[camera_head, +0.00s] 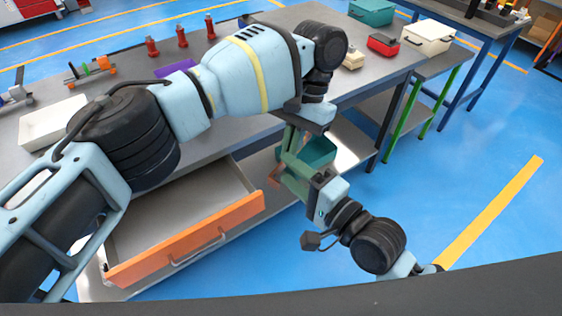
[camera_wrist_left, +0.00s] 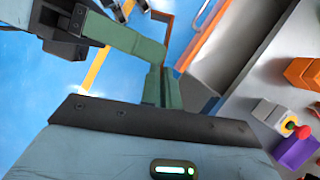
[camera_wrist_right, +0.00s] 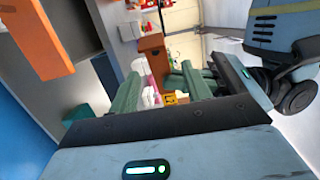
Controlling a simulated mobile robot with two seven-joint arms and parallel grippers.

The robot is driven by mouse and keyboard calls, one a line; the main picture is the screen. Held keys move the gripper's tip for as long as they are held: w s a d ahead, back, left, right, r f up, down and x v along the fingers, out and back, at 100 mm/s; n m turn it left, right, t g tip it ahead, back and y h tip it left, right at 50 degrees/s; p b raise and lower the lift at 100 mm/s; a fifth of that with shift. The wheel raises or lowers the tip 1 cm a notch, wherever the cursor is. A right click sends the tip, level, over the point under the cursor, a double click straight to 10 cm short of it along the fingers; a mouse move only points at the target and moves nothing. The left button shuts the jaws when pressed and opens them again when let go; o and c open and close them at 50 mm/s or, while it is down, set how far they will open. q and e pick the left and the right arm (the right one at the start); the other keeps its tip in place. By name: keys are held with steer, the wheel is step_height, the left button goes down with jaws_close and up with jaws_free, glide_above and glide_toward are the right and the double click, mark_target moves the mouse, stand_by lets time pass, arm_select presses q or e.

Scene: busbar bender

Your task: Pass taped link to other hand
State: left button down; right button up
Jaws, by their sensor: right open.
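The taped link shows as a small copper-brown piece (camera_head: 273,175) at the meeting green fingers in the head view. Its brown end is also in the left wrist view (camera_wrist_left: 168,24) and the right wrist view (camera_wrist_right: 151,42). My left gripper (camera_head: 291,143) points down from above; its fingers are close together and appear shut on the link, though the contact is partly hidden. The tape cannot be made out clearly.
The grey workbench (camera_head: 380,75) stands behind, with an open orange-fronted drawer (camera_head: 190,242) below left of the hands. A teal bin (camera_head: 320,150) sits on the lower shelf behind them. Red items and a white tray (camera_head: 45,122) are on the bench. Blue floor is free at the right.

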steer(key=v, duration=0.7)
arm_select(q)
steer(key=shift+r, duration=0.1)
arm_select(e)
steer(key=shift+s+d, duration=0.1)
